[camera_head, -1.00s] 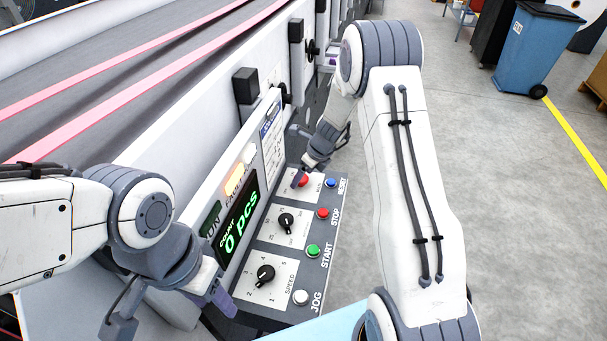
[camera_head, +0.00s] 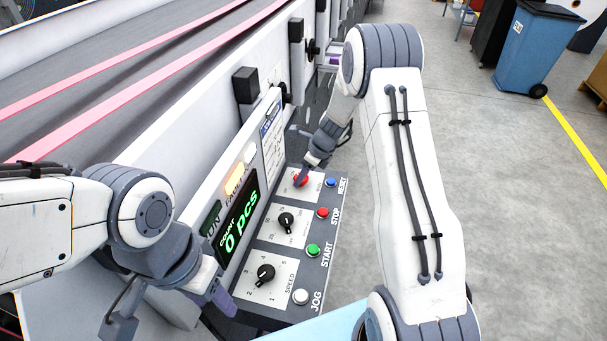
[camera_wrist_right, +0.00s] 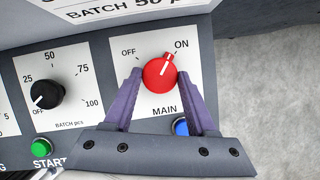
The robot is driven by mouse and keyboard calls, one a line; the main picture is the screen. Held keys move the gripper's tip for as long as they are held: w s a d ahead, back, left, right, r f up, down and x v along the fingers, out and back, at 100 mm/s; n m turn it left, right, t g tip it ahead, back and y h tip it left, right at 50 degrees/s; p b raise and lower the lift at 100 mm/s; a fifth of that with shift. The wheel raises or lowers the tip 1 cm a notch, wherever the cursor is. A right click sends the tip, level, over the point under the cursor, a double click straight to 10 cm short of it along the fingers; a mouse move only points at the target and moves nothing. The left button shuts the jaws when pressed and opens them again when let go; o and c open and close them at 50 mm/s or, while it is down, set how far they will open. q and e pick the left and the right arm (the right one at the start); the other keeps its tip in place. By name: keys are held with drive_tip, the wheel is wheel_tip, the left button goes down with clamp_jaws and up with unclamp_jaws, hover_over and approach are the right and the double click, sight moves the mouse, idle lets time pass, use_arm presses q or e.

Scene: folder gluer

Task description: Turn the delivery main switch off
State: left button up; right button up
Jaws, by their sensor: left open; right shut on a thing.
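The main switch is a red round knob (camera_wrist_right: 160,72) on a white plate labelled MAIN in the right wrist view. Its white pointer mark is turned toward ON, to the upper right; OFF is at the upper left. In the head view the red knob (camera_head: 301,181) shows at the far end of the control panel. My right gripper (camera_wrist_right: 162,80) is shut on the knob, with one purple finger on each side of it. My left gripper (camera_head: 222,303) is open and empty near the panel's near left edge.
The panel (camera_head: 322,238) also carries a batch knob (camera_wrist_right: 46,95), a speed knob (camera_head: 265,274), and green (camera_head: 313,250), red (camera_head: 323,213), white and blue (camera_head: 330,182) buttons. A display (camera_head: 237,226) reads 0 pcs. Open floor lies right.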

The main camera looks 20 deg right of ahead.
drive_tip(key=n, duration=0.1)
drive_tip(key=n+y, duration=0.1)
drive_tip(key=n, duration=0.1)
drive_tip(key=shift+w+d+n+g, duration=0.15)
drive_tip(key=shift+n+g, duration=0.15)
drive_tip(key=shift+g, duration=0.1)
drive_tip(key=n+g, duration=0.1)
drive_tip(key=n, duration=0.2)
drive_tip(key=shift+w+n, duration=0.15)
drive_tip(key=shift+n, duration=0.15)
drive_tip(key=n+g, duration=0.1)
drive_tip(key=n, duration=0.1)
drive_tip(key=n+g+b, duration=0.1)
drive_tip(key=n, duration=0.1)
drive_tip(key=shift+w+n, duration=0.2)
drive_tip(key=shift+n, duration=0.1)
drive_tip(key=shift+w+n+g+b, duration=0.15)
drive_tip(key=shift+n+g, duration=0.3)
drive_tip(key=shift+n, duration=0.65)
drive_tip(key=shift+s+n+g+b, duration=0.15)
drive_tip(key=shift+n+g, duration=0.3)
drive_tip(key=shift+n, duration=0.65)
drive_tip(key=shift+w, duration=0.1)
drive_tip(key=o, duration=1.3)
drive_tip(key=shift+o, duration=0.2)
drive_tip(key=shift+r, duration=0.1)
